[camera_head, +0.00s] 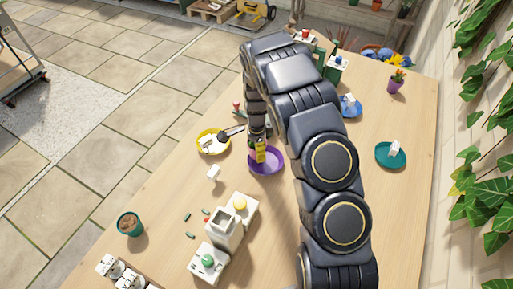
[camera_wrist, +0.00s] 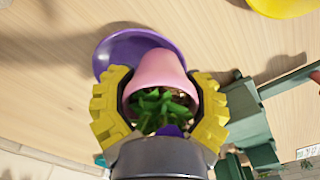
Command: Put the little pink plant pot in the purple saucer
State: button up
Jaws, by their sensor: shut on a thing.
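The little pink plant pot (camera_wrist: 160,68), with a green leafy plant in it, is between the yellow fingers of my gripper (camera_wrist: 160,104) in the wrist view. The gripper is shut on it from both sides. The purple saucer (camera_wrist: 112,54) lies behind the pot in that view, and the pot covers part of it. I cannot tell whether the pot touches the saucer.
A blue saucer (camera_head: 351,112) and a teal saucer (camera_head: 380,157) are right of my arm.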

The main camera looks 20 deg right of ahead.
jog(key=shift+f, duration=0.35)
jog(key=o, duration=1.3)
notch_tip(320, 180, up, 13)
jog(key=shift+f, duration=0.15)
jog(key=s+a+r+n, duration=0.1)
jog(key=s+r+n, duration=0.3)
jog(key=s+r, duration=0.4)
jog(key=s+a+r+n, duration=0.1)
jog(key=s+n, duration=0.3)
jog(key=s, duration=0.4)
jog(key=s+a+r+n+g, duration=0.1)
jog(key=s+r+n, duration=0.2)
jog(key=s+n, duration=0.2)
jog(key=s+a+r+n, duration=0.2)
jog(key=s+n, duration=0.3)
jog(key=s, duration=0.6)
jog(key=shift+s+r+g, duration=0.25)
jog(key=shift+r+g, duration=0.05)
jog(key=shift+r, duration=0.25)
